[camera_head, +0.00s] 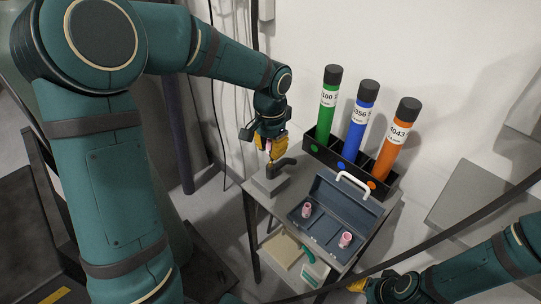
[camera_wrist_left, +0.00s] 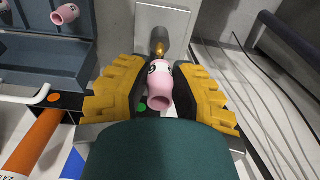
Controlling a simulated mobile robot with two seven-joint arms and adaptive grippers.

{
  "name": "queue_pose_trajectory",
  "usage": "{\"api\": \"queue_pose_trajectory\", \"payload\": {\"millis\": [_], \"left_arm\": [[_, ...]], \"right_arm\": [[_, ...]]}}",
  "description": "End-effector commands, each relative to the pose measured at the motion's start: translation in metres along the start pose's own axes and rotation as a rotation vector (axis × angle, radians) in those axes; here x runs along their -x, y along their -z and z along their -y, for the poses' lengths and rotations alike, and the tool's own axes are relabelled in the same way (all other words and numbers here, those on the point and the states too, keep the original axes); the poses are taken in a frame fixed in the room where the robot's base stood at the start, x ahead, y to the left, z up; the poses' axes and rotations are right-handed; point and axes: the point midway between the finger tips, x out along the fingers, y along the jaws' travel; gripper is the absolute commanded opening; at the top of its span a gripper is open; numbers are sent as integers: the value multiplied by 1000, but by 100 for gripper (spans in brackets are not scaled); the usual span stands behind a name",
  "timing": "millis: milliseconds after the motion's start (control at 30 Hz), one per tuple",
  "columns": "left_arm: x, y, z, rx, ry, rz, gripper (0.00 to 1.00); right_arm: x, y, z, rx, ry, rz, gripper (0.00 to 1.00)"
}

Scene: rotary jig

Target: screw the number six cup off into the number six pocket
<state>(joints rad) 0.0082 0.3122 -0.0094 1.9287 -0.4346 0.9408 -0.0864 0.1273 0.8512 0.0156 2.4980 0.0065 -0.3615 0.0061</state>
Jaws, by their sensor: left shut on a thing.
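A pink cup (camera_wrist_left: 160,88) with a dark mark sits between the yellow fingers of my left gripper (camera_wrist_left: 162,92) in the left wrist view. Its wide open end faces the camera. My left gripper (camera_head: 271,146) is shut on it, above the dark torch (camera_head: 282,166) on the grey jig block (camera_head: 269,182). The torch's brass tip (camera_wrist_left: 160,48) lies in line with the cup; I cannot tell whether they are still joined. The blue-grey toolbox (camera_head: 327,250) stands open, with pink cups (camera_head: 307,210) and (camera_head: 346,240) in its compartments. My right gripper (camera_head: 359,285) is partly visible at the bottom; its jaws are unclear.
A black rack (camera_head: 335,160) holds green (camera_head: 329,100), blue (camera_head: 360,118) and orange (camera_head: 397,140) tubes behind the toolbox. The toolbox's white handle (camera_head: 352,180) stands up. Other items lie on a lower shelf. Cables hang along the wall at left.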

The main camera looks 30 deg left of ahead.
Motion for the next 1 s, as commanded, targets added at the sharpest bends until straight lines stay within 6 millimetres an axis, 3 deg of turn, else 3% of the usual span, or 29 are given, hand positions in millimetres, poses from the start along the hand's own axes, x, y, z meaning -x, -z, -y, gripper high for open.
{"api": "queue_pose_trajectory", "payload": {"millis": [100, 300, 1000], "left_arm": [[24, 1, 0, -1, 0, -3, 5], [45, 0, 0, 61, 1, -1, 5], [47, 0, 0, 930, 0, 0, 5]], "right_arm": [[5, 2, 2, -1, 0, -4, 47], [7, 4, 3, -2, -1, -8, 47], [6, 4, 2, -2, -1, -8, 47]]}}
